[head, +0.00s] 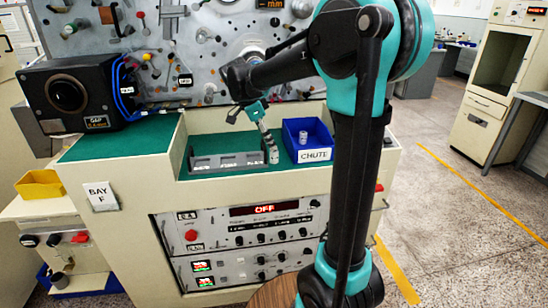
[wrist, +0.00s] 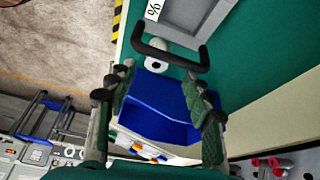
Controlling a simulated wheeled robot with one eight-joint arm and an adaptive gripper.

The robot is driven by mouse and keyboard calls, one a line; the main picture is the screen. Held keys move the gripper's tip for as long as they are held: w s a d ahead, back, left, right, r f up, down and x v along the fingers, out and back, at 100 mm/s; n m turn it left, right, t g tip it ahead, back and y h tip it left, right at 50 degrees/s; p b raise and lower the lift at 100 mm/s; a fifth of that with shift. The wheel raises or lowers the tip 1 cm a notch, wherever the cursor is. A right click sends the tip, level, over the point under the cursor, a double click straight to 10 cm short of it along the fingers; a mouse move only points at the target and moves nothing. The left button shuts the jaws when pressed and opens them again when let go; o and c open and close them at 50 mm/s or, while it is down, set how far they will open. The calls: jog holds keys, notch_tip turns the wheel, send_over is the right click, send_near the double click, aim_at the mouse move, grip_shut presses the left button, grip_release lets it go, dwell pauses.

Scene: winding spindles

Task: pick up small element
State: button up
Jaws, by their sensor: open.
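A small pale cylinder (head: 273,155) stands on the green top between the grey tray and the blue chute bin. In the wrist view the same cylinder (wrist: 156,63) shows a dark hole in its end, just beyond my fingertips. My gripper (head: 267,133) points down just above it in the head view. In the wrist view my gripper (wrist: 160,85) has its two fingers wide apart with nothing between them. Whether a fingertip touches the cylinder cannot be told.
The blue bin (head: 316,155) labelled CHUTE stands close on the right, with a pale cylinder (head: 303,137) inside. The grey tray (head: 225,169) lies close on the left. A dark curved bar (wrist: 170,55) crosses the wrist view near the cylinder. A spindle panel (head: 215,60) rises behind.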

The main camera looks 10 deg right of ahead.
aim_at(274, 156)
jog(key=shift+s+x, duration=0.1)
jog(key=shift+x, duration=1.25)
jog(key=shift+s+x, duration=0.15)
jog(key=shift+x, duration=1.2)
jog(key=shift+d, duration=0.1)
jog(key=shift+c, duration=0.2)
grip_shut()
jog(key=shift+r, duration=0.1)
